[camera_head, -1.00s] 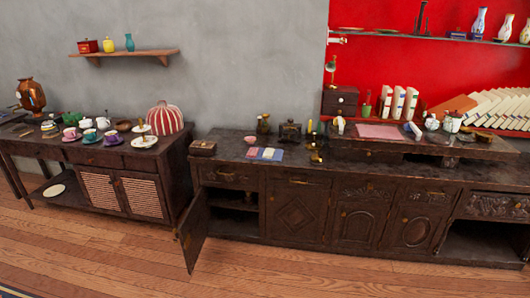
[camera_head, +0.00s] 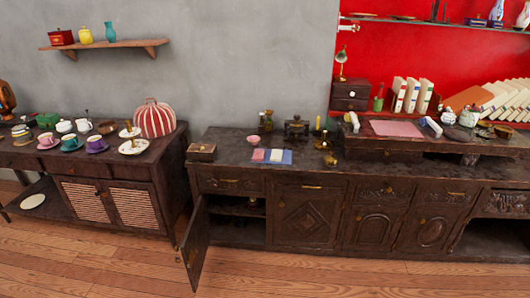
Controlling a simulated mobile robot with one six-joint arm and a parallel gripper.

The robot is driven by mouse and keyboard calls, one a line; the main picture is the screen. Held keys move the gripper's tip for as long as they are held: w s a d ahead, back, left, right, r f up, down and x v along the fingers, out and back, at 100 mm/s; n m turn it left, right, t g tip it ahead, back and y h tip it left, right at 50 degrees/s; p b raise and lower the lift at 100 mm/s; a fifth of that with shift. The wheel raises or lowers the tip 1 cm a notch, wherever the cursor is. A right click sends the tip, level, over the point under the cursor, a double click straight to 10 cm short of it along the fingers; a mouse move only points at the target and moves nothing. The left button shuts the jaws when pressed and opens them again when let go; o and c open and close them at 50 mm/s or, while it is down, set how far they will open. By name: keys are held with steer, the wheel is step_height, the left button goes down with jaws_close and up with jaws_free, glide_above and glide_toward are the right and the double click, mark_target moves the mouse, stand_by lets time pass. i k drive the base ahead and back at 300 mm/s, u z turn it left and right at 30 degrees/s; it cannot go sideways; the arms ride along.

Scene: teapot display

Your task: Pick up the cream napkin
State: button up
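A small pale folded cloth, which looks like the cream napkin (camera_head: 276,155), lies on the dark wooden sideboard (camera_head: 225,143). It sits next to a pink folded cloth (camera_head: 258,155), with blue cloth (camera_head: 287,157) showing around it at the right. I cannot tell whether the pale one lies on the blue or beside it. My gripper is not in view.
The sideboard's left door (camera_head: 194,243) stands open into the floor space in front. The floor in front is clear.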

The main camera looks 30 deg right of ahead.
mark_target(277, 154)
steer(key=u, duration=0.2)
steer(key=i, duration=0.85)
steer(key=u, duration=0.3)
